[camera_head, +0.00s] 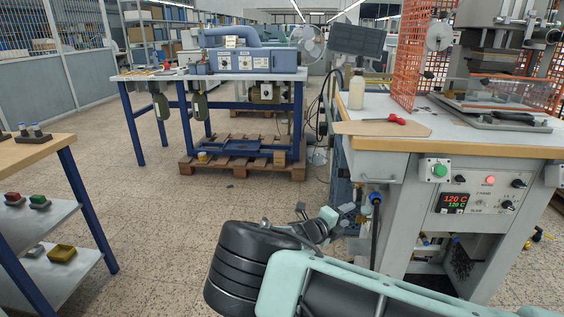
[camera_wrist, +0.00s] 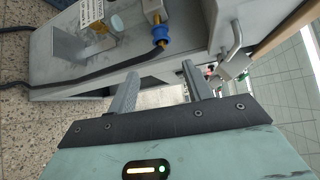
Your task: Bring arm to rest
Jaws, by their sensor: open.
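My gripper (camera_wrist: 158,90) shows in the wrist view with its two fingers apart and nothing between them. In the head view my gripper (camera_head: 352,212) is at the end of my mint-green and black arm, in front of the left side of the stamping machine (camera_head: 404,200). The wrist view shows the machine's grey side panel (camera_wrist: 95,60) just beyond the fingers. A blue-collared fitting with a black hose (camera_wrist: 160,36) is on that panel. I cannot tell whether a finger touches anything.
A blue-framed bench (camera_head: 125,78) stands behind, with a pallet (camera_head: 190,165). A wooden table (camera_head: 35,152) is at left. Open floor (camera_head: 160,240) lies between.

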